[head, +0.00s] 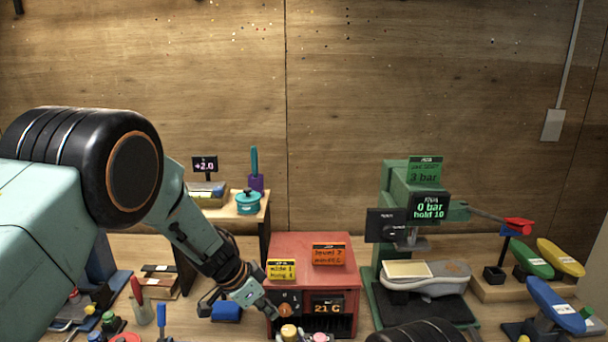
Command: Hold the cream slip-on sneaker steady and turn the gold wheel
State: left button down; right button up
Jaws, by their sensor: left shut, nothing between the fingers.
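A pale grey-cream slip-on sneaker (445,279) lies on its side-long length on the dark base of a green press (398,180), with a cream pad (406,269) over its left part. My left gripper (268,308) is shut and empty at the front left of a red box (349,280), close to a small orange-marked dial (287,298). I cannot tell whether they touch. A gold-coloured round top (289,332) shows below the dial; I cannot tell whether it is the gold wheel. My right gripper is not in view; only a dark part of that arm shows at the bottom.
The press has a red-tipped lever (518,226) and a screen (430,208) reading 0 bar. Green, yellow and blue shoe-shaped pieces (555,304) stand at the right. A shelf with a teal pot (248,202) is behind my left arm. Tools and small containers crowd the lower left.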

jog(key=o, duration=0.4)
jog(key=shift+w+d, duration=0.1)
jog(key=shift+v, duration=4)
